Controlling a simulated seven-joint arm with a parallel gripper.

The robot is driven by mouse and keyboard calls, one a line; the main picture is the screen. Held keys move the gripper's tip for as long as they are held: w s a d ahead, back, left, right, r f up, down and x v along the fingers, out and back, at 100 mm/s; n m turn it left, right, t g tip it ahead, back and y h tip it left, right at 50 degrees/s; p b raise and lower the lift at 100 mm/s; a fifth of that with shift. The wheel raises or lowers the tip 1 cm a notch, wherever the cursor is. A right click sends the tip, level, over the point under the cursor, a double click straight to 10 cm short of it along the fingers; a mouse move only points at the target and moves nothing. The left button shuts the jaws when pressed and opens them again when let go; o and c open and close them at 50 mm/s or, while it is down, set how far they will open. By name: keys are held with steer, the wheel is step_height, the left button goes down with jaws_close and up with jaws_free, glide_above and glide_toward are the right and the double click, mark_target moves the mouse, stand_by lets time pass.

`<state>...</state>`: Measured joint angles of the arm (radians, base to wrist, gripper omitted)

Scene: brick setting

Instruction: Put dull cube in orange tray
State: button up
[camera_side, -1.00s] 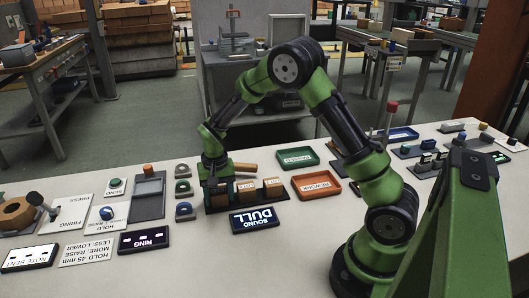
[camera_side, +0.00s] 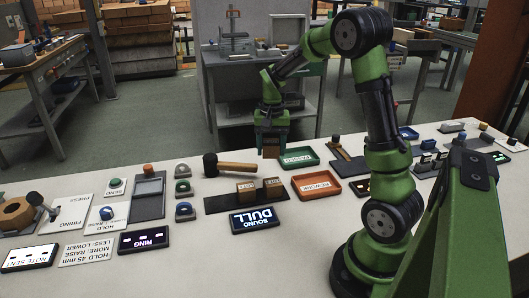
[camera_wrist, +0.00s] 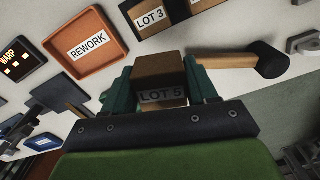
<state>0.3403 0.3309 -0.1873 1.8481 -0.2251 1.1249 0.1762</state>
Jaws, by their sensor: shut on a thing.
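My gripper (camera_side: 271,143) is shut on a brown cube (camera_side: 271,152), held raised behind the dark strip and left of the green tray. In the wrist view the held cube (camera_wrist: 160,70) sits between the fingers of my gripper (camera_wrist: 163,85) with a "LOT 5" label. The orange tray (camera_side: 298,190) is marked "REWORK" and looks empty. It lies to the right and nearer the camera, apart from the cube. It also shows in the wrist view (camera_wrist: 112,52), at upper left. A display (camera_side: 254,220) reads "SOUND DULL".
The green tray (camera_side: 315,162) looks empty beyond the orange one. Two brown cubes (camera_side: 246,188) stand on the dark strip (camera_side: 218,204). A mallet (camera_side: 236,167) lies behind them. A small stand with an upright post (camera_side: 338,146) is right of the green tray.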

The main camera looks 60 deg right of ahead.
steer(key=s+d, duration=0.5)
steer(key=s, duration=0.3)
steer(key=n, duration=0.3)
glide_above(316, 187)
step_height(316, 187, down, 3)
step_height(316, 187, down, 8)
steer(key=shift+r, duration=0.15)
steer(key=o, duration=1.1)
